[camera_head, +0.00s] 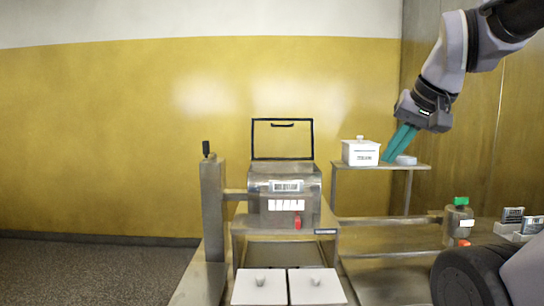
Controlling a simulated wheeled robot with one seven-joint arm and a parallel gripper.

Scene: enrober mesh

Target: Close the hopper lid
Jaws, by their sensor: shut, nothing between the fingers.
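The hopper lid (282,158) is a dark-framed, see-through panel with a dark handle (283,124) near its top edge. It stands upright, open, at the back of the metal hopper housing (285,212). The housing has a label, white panels and a red part on its front. My gripper (393,158) is at the upper right, well to the right of the lid, pointing down and left over a small shelf. Its teal fingers are shut with nothing between them. The fingertips overlap the view of the shelf's things, and I cannot tell whether they touch anything.
The shelf (420,167) holds a white lidded box (360,153) and a grey round item (406,160). Two white lidded bins (288,286) stand in front. A metal post (212,210) with a black knob is at left. A green-capped post (461,215) is at right.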

